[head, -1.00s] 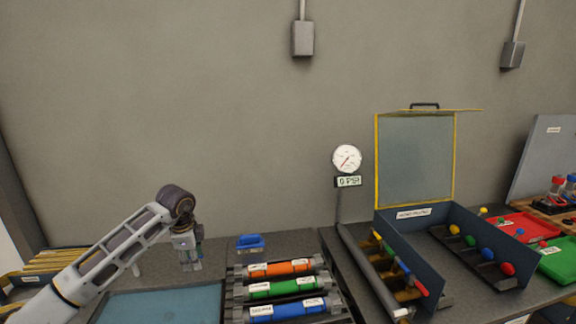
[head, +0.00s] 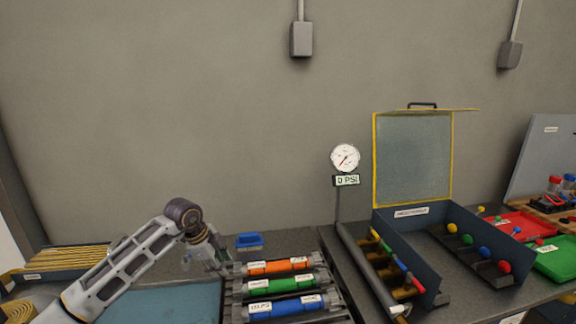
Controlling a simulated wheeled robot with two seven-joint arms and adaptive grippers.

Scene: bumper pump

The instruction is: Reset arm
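My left arm comes in from the lower left. Its gripper (head: 222,266) hangs near the left end of the rack of labelled tubes, small and partly blurred against the dark bench. I cannot tell whether its fingers are apart or closed, and I see nothing clearly held in it. The rack carries an orange tube (head: 270,268), a green tube (head: 283,285) and a blue tube (head: 278,308). My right gripper does not show.
A blue mat (head: 170,301) lies below my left arm. A blue block (head: 249,241) sits behind the rack. A gauge (head: 345,157) reads 0 PSI. An open box (head: 412,212) with coloured knobs stands right, beside a red tray (head: 520,225) and a green tray (head: 560,259).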

